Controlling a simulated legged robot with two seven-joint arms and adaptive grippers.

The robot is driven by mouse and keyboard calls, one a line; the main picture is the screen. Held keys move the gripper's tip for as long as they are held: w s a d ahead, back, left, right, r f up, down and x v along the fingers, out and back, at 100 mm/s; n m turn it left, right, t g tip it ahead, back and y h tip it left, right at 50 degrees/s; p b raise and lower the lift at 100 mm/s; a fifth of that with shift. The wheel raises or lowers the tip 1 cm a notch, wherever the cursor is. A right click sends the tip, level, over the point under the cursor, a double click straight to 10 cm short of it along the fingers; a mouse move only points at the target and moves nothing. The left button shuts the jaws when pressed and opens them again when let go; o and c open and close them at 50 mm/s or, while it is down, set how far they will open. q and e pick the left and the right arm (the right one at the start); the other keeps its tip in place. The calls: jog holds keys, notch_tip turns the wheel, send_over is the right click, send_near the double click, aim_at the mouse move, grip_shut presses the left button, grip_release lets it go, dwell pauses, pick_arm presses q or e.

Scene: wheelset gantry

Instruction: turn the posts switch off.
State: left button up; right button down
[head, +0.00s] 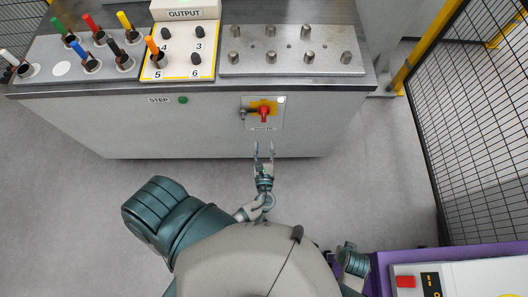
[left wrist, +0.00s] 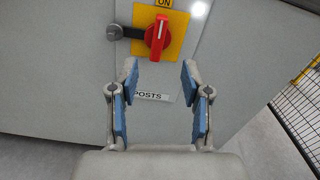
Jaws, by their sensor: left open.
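The posts switch (head: 264,113) is a red rotary knob on a yellow plate, set in the front panel of the grey bench. In the left wrist view the red knob (left wrist: 158,35) stands upright with its white line pointing up towards the word ON. A POSTS label (left wrist: 150,97) sits below it. My left gripper (head: 264,150) is open and empty, in front of the panel and below the switch. In the left wrist view its blue-padded fingers (left wrist: 159,85) are apart, with the knob beyond their tips.
A dark lock-like part (left wrist: 115,32) sticks out left of the knob. A green STEP button (head: 183,100) is further left. The bench top holds coloured-handled tools, an OUTPUT box (head: 185,14) and a plate of metal posts (head: 290,62). A mesh fence (head: 470,110) stands at right.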

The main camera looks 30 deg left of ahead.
pick_arm(q)
jog(key=shift+v, duration=2.3)
jog(key=shift+p, duration=0.35)
jog(key=v, duration=0.7)
jog(key=shift+s, duration=0.25)
